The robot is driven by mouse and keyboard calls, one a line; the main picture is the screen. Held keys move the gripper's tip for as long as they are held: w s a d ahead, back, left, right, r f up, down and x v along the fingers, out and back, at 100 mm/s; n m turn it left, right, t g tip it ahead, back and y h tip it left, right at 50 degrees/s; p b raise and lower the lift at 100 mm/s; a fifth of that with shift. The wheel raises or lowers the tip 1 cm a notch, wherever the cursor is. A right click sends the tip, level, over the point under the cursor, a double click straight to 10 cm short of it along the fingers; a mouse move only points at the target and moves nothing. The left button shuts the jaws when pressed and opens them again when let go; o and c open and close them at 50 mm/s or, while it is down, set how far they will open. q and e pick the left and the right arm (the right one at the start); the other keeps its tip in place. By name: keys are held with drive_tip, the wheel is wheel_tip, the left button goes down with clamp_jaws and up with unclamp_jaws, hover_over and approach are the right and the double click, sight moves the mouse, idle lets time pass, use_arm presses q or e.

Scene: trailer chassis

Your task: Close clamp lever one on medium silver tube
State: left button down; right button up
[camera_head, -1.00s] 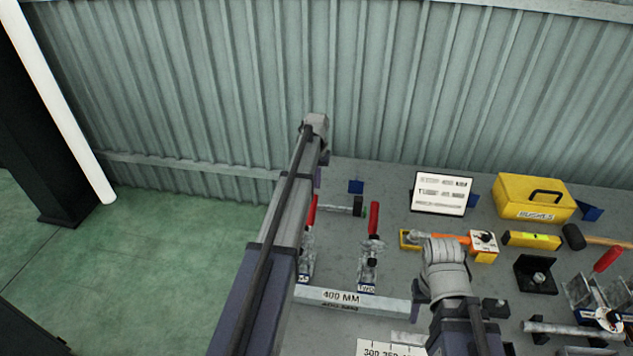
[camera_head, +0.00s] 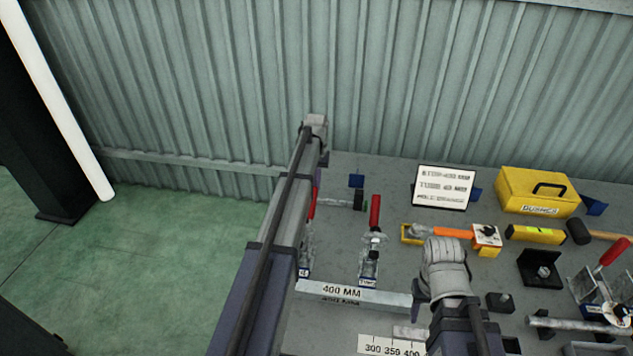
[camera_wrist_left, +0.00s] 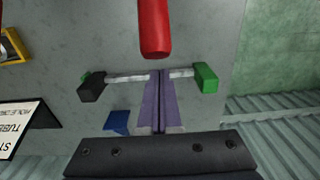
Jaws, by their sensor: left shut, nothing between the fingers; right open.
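A silver square tube (camera_head: 350,294) marked 400 MM lies on the bench. Two clamps stand behind it with red handles pointing up. The left red handle (camera_head: 313,203) is partly hidden by my left arm; the right red handle (camera_head: 375,212) is clear. My left gripper (camera_head: 318,181) is mostly hidden behind its arm. In the left wrist view its purple fingers (camera_wrist_left: 161,80) are shut and empty, and a red handle (camera_wrist_left: 154,30) is close by in the picture, with no clear contact. My right gripper (camera_head: 417,310) is partly visible, its fingertips largely hidden by its own arm.
A rod with a black and a green end (camera_wrist_left: 125,77) shows beyond my left fingers. Corrugated wall (camera_head: 400,80) bounds the bench behind.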

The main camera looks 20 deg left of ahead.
sight(314, 188)
use_arm(q)
drive_tip(key=shift+s+d+f, duration=0.1)
drive_tip(key=shift+s+d, duration=0.1)
drive_tip(key=shift+s, duration=0.6)
drive_tip(key=shift+s+d+f, duration=0.1)
drive_tip(key=shift+s+d, duration=0.15)
drive_tip(key=shift+s, duration=0.55)
drive_tip(key=shift+s+d, duration=0.2)
drive_tip(key=shift+s, duration=0.6)
drive_tip(key=shift+s+d, duration=0.15)
drive_tip(key=shift+s, duration=0.45)
drive_tip(key=shift+s+d+r+p, duration=0.15)
drive_tip(key=shift+s+r+p, duration=0.45)
drive_tip(key=shift+r, duration=0.1)
drive_tip(key=shift+s+d+r+p, duration=0.15)
drive_tip(key=shift+s+r+p, duration=0.4)
drive_tip(key=shift+r, duration=0.1)
drive_tip(key=shift+s+r, duration=0.2)
drive_tip(key=shift+r, duration=0.1)
drive_tip(key=shift+w+a+f, duration=0.1)
drive_tip(key=shift+w, duration=0.35)
